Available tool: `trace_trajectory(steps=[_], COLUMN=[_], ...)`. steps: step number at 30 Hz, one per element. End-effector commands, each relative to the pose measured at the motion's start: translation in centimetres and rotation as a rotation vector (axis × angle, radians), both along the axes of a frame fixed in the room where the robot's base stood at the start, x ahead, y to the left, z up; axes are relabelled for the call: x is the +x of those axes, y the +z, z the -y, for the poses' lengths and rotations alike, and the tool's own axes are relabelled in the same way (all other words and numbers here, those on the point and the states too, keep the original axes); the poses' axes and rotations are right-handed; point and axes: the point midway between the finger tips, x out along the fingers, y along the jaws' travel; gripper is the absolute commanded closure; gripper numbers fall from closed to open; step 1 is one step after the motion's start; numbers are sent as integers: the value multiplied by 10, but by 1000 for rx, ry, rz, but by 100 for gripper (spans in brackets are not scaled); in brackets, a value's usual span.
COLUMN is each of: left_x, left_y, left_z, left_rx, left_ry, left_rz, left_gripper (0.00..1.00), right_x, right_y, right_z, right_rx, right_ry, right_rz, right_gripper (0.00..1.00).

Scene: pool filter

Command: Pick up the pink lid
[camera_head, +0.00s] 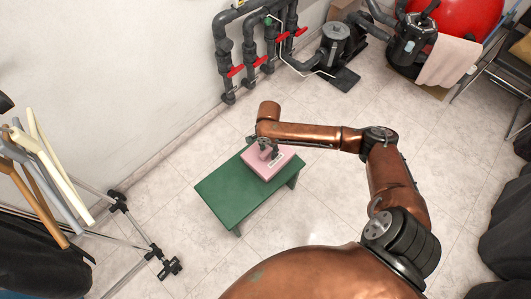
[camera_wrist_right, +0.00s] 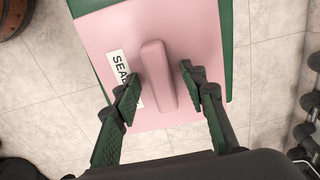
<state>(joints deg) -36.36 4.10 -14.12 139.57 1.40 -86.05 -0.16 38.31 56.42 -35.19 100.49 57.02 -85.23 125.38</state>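The pink lid (camera_head: 283,168) lies on the green table (camera_head: 222,196). In the right wrist view the lid (camera_wrist_right: 102,38) shows a raised bar handle (camera_wrist_right: 157,62) and a white label with black letters, partly covered by a finger. My right gripper (camera_head: 268,152) is over the lid. In the wrist view the right gripper (camera_wrist_right: 159,76) is open, with one finger on each side of the handle and a gap on both sides. I cannot tell how high the fingertips are above the lid. My left gripper is not in view.
A rack with hangers (camera_head: 42,158) stands at the left. Grey pipes with red valve handles (camera_head: 236,71) run along the wall. The tiled floor around the table is mostly clear.

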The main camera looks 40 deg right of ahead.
Motion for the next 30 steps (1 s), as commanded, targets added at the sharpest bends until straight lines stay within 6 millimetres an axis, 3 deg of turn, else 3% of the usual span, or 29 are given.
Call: trace_trajectory(steps=[9,26,30], left_x=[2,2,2], left_y=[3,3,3], left_z=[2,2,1], left_rx=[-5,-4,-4], left_ry=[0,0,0], left_rz=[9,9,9], left_gripper=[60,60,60], right_x=[1,1,1], right_y=[-1,-2,-2], right_z=[0,0,0], right_rx=[-1,-1,-1], right_ry=[-1,-1,-1], right_rz=[3,3,3], right_gripper=[62,100,100])
